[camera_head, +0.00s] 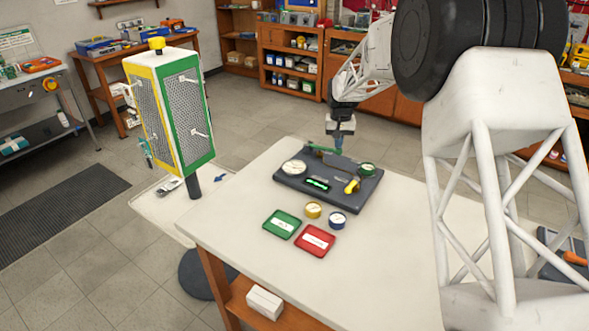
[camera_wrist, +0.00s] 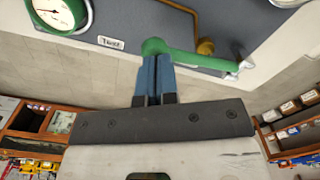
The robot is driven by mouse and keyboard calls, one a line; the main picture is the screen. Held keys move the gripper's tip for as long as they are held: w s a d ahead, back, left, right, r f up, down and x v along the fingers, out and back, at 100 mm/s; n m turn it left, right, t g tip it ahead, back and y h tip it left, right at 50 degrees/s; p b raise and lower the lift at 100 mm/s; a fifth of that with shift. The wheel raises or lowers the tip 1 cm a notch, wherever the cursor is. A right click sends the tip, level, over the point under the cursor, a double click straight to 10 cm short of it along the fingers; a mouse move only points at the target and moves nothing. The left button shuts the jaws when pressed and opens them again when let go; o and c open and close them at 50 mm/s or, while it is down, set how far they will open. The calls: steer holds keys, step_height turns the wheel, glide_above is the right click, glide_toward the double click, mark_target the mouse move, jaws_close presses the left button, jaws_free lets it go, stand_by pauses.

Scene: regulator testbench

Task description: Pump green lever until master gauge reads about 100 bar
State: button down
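The dark testbench board (camera_head: 290,182) lies on the pale table. The green lever (camera_head: 316,149) is along its far edge. It also shows in the wrist view (camera_wrist: 200,59), with a round green knob at its left end. My gripper (camera_head: 338,138) points down at that knob. In the wrist view its blue fingers (camera_wrist: 154,62) are close together with their tips against the knob; no part of the lever shows between them. A large white-faced gauge (camera_head: 294,167), probably the master gauge, is on the board's left; its reading is too small to tell.
A green-rimmed gauge (camera_head: 367,169) sits at the board's right; a "Test" label (camera_wrist: 111,43) is beside it.

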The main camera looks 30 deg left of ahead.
steer(key=shift+f, duration=1.15)
stand_by(0.4)
steer(key=shift+r, duration=3.3)
steer(key=shift+f, duration=0.25)
steer(key=shift+f, duration=2.35)
stand_by(0.6)
